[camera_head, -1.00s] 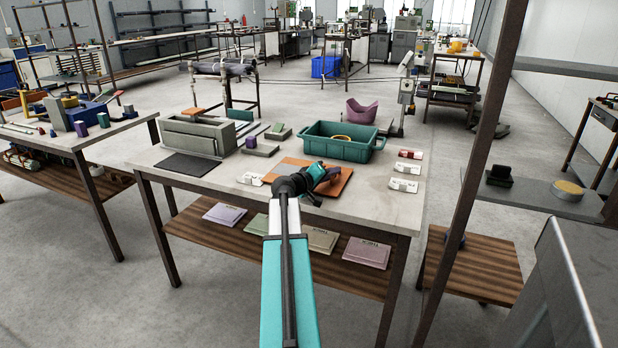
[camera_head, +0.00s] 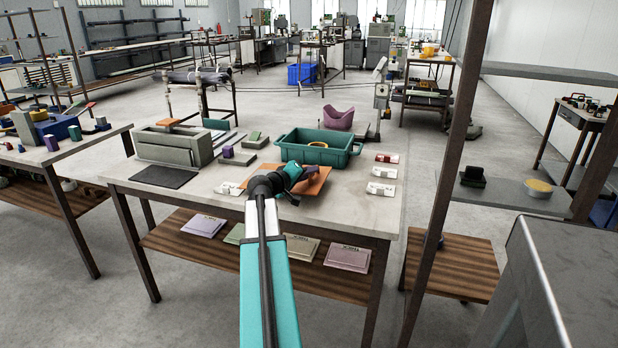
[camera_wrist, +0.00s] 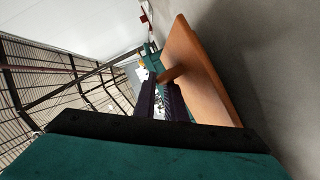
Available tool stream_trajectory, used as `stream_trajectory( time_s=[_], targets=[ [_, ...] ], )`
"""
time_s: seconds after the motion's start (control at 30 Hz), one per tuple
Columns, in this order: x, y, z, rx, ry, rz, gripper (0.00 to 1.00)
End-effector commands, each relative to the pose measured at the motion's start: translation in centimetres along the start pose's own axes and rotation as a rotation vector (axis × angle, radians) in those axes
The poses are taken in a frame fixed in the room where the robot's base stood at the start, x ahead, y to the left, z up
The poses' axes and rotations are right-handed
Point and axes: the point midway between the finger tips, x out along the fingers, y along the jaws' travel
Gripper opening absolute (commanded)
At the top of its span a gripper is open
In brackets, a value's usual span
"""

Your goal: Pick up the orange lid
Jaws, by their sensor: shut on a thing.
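The orange lid (camera_head: 316,184) is a flat square plate over the pale table, in front of the teal bin. My gripper (camera_head: 298,180) is at its upper face, and my wrist covers its left part in the head view. In the wrist view the lid (camera_wrist: 198,75) is seen nearly edge-on, with a small orange handle standing out from its face. The dark fingers of my gripper (camera_wrist: 165,88) are closed on that handle. The lid's edge stands close to the grey surface at the right of that view; I cannot tell whether it touches.
A teal bin (camera_head: 345,158) with a yellow ring inside stands behind the lid. A grey box (camera_head: 173,147) with a small orange piece on top stands left. A dark shelf post (camera_head: 450,160) rises at the right.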

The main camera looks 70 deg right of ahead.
Motion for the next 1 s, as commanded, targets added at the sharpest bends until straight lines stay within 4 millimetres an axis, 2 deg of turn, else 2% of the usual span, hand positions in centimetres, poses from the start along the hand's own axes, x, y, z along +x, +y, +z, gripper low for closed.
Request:
stream_trajectory(
  time_s=[0.6,1.0],
  targets=[
    [-7.0,1.4,3.9,0.002,0.001,0.001,0.00],
    [-10.4,1.9,5.9,0.004,0.001,0.002,0.00]
  ],
)
